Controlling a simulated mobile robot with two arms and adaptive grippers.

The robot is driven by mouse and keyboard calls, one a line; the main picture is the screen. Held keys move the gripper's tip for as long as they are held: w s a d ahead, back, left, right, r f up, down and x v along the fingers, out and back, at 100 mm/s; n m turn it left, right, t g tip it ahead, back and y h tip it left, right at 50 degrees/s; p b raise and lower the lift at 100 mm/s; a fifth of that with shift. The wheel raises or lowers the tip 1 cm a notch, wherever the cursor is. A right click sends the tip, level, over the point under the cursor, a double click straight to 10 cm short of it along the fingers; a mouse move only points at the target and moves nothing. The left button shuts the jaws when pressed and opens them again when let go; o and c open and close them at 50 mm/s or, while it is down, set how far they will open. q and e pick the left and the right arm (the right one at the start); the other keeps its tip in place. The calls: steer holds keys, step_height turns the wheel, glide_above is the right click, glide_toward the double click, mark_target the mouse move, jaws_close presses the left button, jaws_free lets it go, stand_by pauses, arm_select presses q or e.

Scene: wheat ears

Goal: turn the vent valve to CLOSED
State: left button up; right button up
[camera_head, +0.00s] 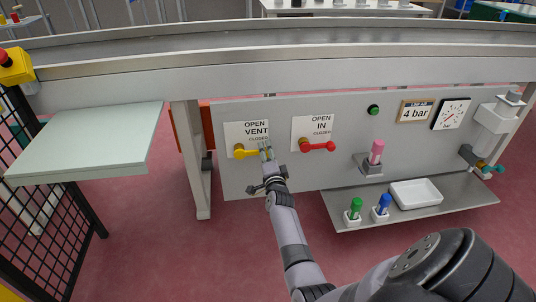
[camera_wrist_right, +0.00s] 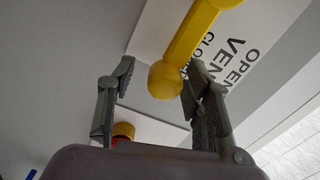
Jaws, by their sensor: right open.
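The vent valve has a yellow lever (camera_head: 245,153) on the grey panel, below a white label (camera_head: 246,130) reading OPEN, VENT and CLOSED. The lever points right, roughly level, and its tip is partly hidden by my gripper. My right gripper (camera_head: 266,154) is open at the lever's right end. In the right wrist view, the round yellow knob of the lever (camera_wrist_right: 166,80) sits between the spread fingers of the gripper (camera_wrist_right: 160,78). I cannot tell whether either finger touches it. My left gripper is not in view.
A red lever (camera_head: 317,146) under the IN label is close right of my gripper. Further right are a pink-topped part (camera_head: 376,154), gauge (camera_head: 451,114) and shelf (camera_head: 440,212) with a white tray (camera_head: 416,193). A table leg (camera_head: 190,160) stands left; floor below is clear.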

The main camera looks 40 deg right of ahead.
steer(key=shift+s+a, duration=0.15)
steer(key=shift+a, duration=0.05)
steer(key=v, duration=1.1)
steer(key=shift+s, duration=0.35)
